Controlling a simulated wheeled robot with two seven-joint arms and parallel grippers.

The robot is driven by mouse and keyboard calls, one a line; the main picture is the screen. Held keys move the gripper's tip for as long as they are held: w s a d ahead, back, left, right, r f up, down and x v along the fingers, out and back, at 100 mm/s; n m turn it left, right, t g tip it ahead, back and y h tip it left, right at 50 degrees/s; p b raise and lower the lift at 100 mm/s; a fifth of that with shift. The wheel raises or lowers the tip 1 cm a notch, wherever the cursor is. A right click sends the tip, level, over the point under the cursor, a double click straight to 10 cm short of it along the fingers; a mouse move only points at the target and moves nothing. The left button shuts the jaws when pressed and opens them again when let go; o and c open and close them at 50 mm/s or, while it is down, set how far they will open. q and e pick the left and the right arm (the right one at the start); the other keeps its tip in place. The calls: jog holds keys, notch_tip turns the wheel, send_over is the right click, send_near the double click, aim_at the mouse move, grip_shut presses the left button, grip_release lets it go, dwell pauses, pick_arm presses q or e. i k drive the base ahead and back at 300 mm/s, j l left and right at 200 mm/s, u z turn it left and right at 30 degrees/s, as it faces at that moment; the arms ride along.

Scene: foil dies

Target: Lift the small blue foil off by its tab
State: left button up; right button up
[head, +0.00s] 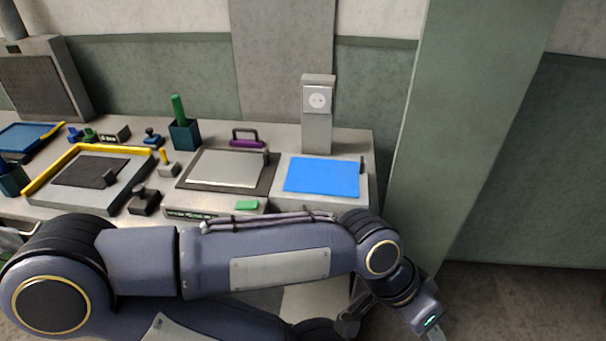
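A flat bright blue sheet (322,177) lies on a pale plate at the right end of the bench. I cannot tell whether it is the small blue foil, and no tab is clear on it. A second blue panel (28,137) with a yellow bar lies at the far left. My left arm crosses the front of the view from the left. Its wrist ends at the lower right, in front of and below the bench, away from both blue pieces. The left gripper's fingers are partly cut off by the bottom edge. My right gripper is not in view.
A grey sheet on a dark-framed plate (184,181) lies left of the blue sheet. A yellow-edged tray (36,189), a teal cup (185,136) with a green stick, a purple handle (247,143) and a socket post (317,133) stand nearby. A green pillar rises at right.

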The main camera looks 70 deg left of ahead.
aim_at(308, 175)
jog(key=i+u, duration=0.1)
jog(key=u, duration=0.3)
jog(key=i+u, duration=0.1)
jog(key=u, duration=0.3)
jog(key=i+l+u, duration=0.1)
jog(key=u, duration=0.35)
jog(key=l+u, duration=0.15)
jog(key=u, duration=0.25)
jog(key=i+l+u, duration=0.1)
jog(key=u, duration=0.3)
jog(key=i+l+u, duration=0.1)
jog(key=u, duration=0.35)
jog(key=i+l+u, duration=0.15)
jog(key=u, duration=0.3)
jog(key=l+u, duration=0.2)
jog(key=u, duration=0.2)
jog(key=i+l+u, duration=0.1)
jog(key=u, duration=0.35)
jog(key=l+u, duration=0.45)
jog(key=j, duration=0.1)
